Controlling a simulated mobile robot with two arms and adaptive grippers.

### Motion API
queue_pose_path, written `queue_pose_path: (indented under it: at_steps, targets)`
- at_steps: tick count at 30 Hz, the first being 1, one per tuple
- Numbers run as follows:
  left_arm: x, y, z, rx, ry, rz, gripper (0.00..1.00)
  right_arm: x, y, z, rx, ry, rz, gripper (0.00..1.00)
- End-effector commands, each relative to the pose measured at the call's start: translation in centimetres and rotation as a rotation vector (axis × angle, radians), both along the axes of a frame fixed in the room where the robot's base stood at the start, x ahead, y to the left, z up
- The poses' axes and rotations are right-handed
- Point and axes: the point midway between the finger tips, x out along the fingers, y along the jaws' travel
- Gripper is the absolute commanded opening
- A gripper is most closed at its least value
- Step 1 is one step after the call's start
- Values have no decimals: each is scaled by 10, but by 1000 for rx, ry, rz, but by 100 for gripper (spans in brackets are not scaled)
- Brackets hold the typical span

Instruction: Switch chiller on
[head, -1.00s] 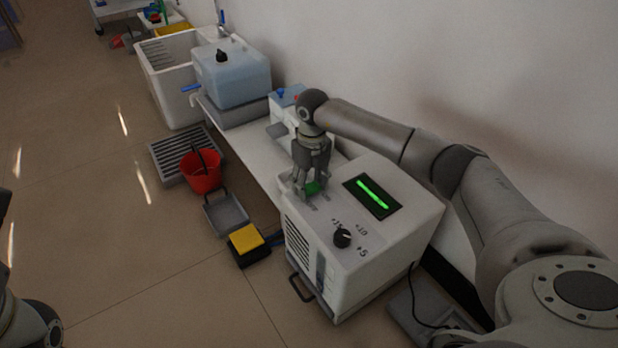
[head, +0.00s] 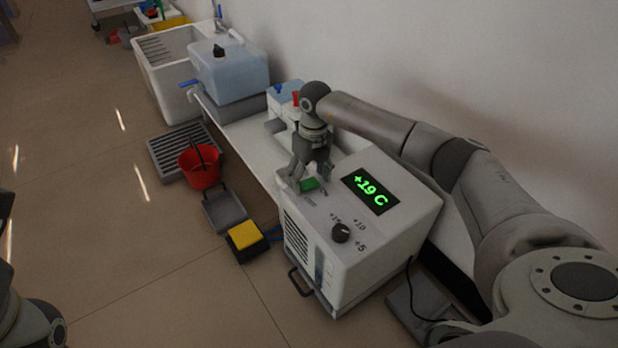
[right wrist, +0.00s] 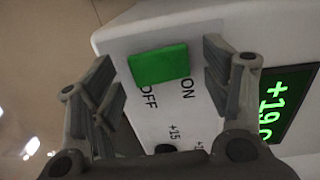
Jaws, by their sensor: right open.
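The chiller (head: 375,265) is a white box with a dark dial (head: 341,232) on its top. Its display (head: 370,191) reads "+19 C" in green; part of it also shows in the right wrist view (right wrist: 285,105). The green rocker switch (right wrist: 160,65), marked ON and OFF, sits on the chiller's top; in the head view it shows partly (head: 309,184) beneath my right gripper. My right gripper (head: 308,188) is open over the switch, its fingers on either side and apart from it in the right wrist view. My left gripper is not in view.
A blue-tinted tank (head: 230,75) and a white bench (head: 245,140) stand along the wall. A red bucket (head: 200,170), a grey tray (head: 224,209) and a yellow-topped pedal (head: 245,236) are on the floor left of the chiller. Open floor lies further left.

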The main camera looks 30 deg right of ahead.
Motion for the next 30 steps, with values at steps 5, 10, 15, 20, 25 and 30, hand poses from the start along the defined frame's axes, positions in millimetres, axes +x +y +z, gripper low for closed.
queue_pose_path:
  at_steps: [5,10,15,20,25,30]
  targets:
    - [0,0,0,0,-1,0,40,2,-3,32,1,-8,-1,71]
    - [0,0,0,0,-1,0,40,2,-5,69,0,-7,-1,71]
    - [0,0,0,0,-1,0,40,2,-7,98,0,-4,0,71]
    - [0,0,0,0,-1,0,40,1,-8,112,1,-2,0,71]
    - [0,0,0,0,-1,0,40,1,-9,115,1,-1,-1,71]
    - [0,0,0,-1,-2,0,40,1,-9,114,0,-1,0,71]
